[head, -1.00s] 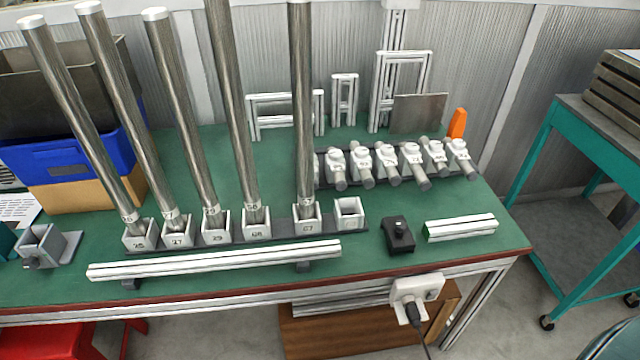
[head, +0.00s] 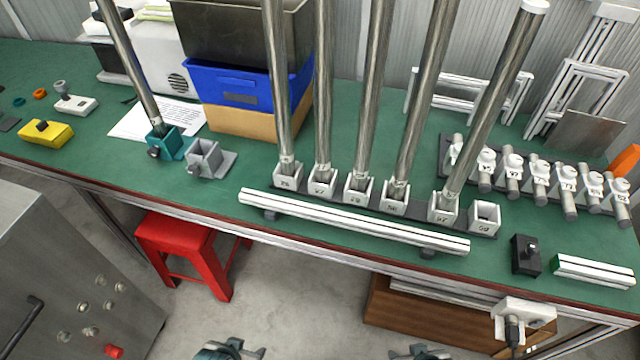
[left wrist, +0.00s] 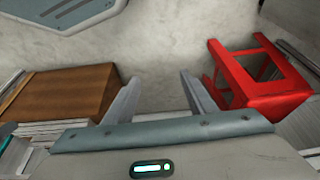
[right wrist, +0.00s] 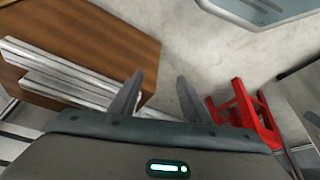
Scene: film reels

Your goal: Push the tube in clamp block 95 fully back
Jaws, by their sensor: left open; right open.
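A row of white clamp blocks (head: 541,171) stands at the back right of the green bench in the head view. Each visible block holds a short grey tube (head: 570,212), with front ends sticking out by differing lengths. My left gripper (head: 230,350) and right gripper (head: 420,352) are at the bottom edge of the head view, in front of the bench and far from the blocks. In the left wrist view (left wrist: 158,90) and right wrist view (right wrist: 159,88) both are open and empty.
Tall steel tubes (head: 367,90) stand in numbered white sockets before the blocks. A red stool (head: 190,240) stands on the floor.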

